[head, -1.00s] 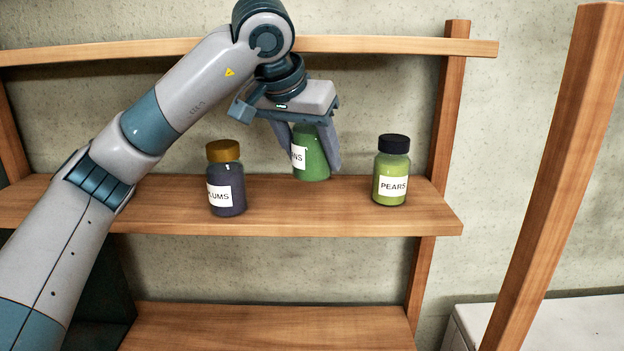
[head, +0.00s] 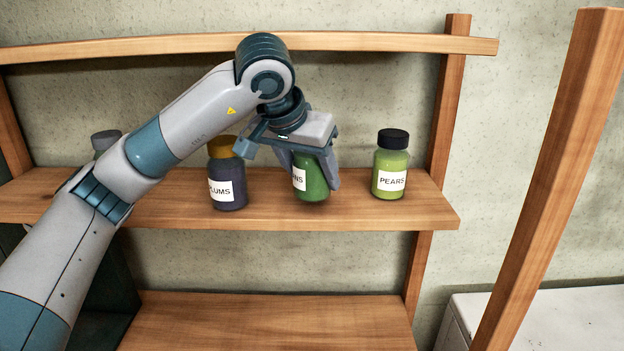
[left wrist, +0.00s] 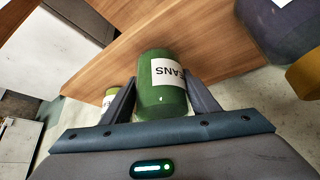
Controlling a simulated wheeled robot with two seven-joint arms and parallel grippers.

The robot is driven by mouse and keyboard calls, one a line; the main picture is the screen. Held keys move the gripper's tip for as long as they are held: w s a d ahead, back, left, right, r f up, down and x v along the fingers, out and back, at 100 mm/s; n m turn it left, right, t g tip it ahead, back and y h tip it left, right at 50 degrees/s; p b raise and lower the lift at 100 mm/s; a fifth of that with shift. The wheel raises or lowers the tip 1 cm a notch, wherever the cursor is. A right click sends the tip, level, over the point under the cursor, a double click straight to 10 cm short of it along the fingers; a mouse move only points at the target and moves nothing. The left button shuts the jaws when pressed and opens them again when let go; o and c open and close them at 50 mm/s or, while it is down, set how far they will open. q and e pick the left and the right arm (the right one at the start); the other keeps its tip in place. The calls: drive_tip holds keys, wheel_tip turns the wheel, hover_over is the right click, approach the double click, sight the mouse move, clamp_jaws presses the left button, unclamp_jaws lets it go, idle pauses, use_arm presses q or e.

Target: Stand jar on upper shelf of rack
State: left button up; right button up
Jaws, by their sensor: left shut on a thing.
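A green jar (head: 311,184) with a white label ending in "NS" is between the fingers of my left gripper (head: 313,180), at the shelf (head: 270,218) in the head view. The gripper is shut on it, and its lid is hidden. The jar looks about upright; I cannot tell if its base touches the board. In the left wrist view the green jar (left wrist: 163,100) sits between both fingertips, its label reading "EANS", with the wooden shelf (left wrist: 130,50) behind it. My right gripper is not in view.
A dark plums jar (head: 228,188) with a yellow-brown lid stands close left of the gripper. A light green pears jar (head: 390,172) with a black lid stands to the right. A grey-lidded jar (head: 104,142) is partly behind my arm. The lower shelf (head: 270,320) looks clear.

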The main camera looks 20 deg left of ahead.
use_arm(q)
drive_tip(key=shift+f+p, duration=0.3)
drive_tip(key=shift+f, duration=0.15)
drive_tip(key=shift+f+p, duration=0.2)
drive_tip(key=shift+p, duration=0.15)
drive_tip(key=shift+w+a+f, duration=0.1)
drive_tip(key=shift+w+f, duration=0.1)
drive_tip(key=shift+f, duration=0.15)
drive_tip(key=shift+f, duration=0.15)
drive_tip(key=shift+f, duration=0.1)
drive_tip(key=o, duration=1.3)
